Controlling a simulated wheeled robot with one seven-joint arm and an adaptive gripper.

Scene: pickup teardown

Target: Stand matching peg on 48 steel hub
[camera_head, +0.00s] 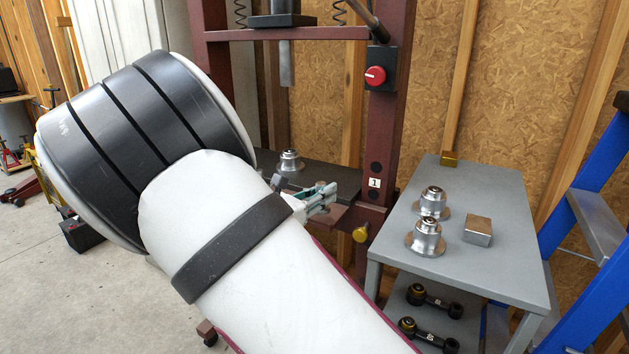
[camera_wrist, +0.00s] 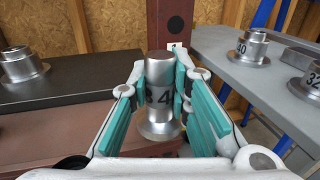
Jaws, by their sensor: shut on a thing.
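A steel peg (camera_wrist: 158,85) with a round flange at its foot stands upright between the fingers of my gripper (camera_wrist: 160,88), which is shut on it. A 4 shows on its side; the other digit is partly hidden. In the head view my gripper (camera_head: 320,198) is beside the press, mostly behind my arm. A steel hub (camera_head: 289,161) sits on the press bed (camera_head: 325,178); it also shows at the left of the wrist view (camera_wrist: 22,65). Its number is not readable. The held peg is apart from it, to its right in the wrist view.
The press ram (camera_head: 286,68) hangs above the bed and a maroon post (camera_head: 385,130) stands right. A blue ladder (camera_head: 590,215) stands right.

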